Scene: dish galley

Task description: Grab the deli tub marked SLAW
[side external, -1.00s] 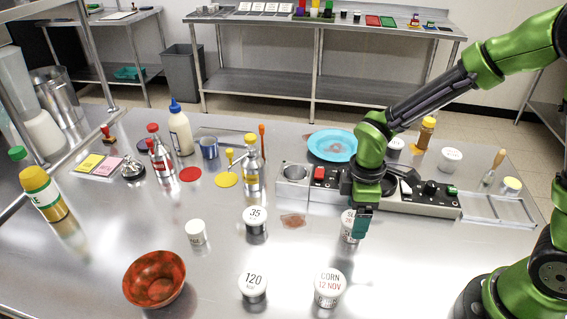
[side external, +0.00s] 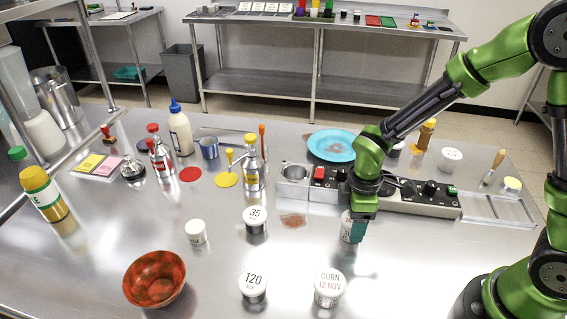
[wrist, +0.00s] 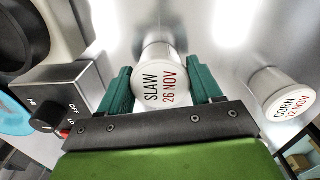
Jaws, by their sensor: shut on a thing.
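The deli tub marked SLAW 26 NOV (wrist: 160,88) has a white lid and sits between the two green fingers of my gripper (wrist: 163,85) in the wrist view. In the side view my gripper (side external: 357,228) points down over the same tub (side external: 346,226), hiding most of it. The gripper is shut on the tub. The tub stands just in front of the control panel; whether its base touches the counter is hard to tell.
A CORN 12 NOV tub (side external: 329,287) stands nearer the camera, with tubs marked 120 (side external: 253,285) and 35 (side external: 255,220) to the left. The control panel (side external: 410,196) with knobs is close behind my gripper. A red bowl (side external: 154,279) is at front left.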

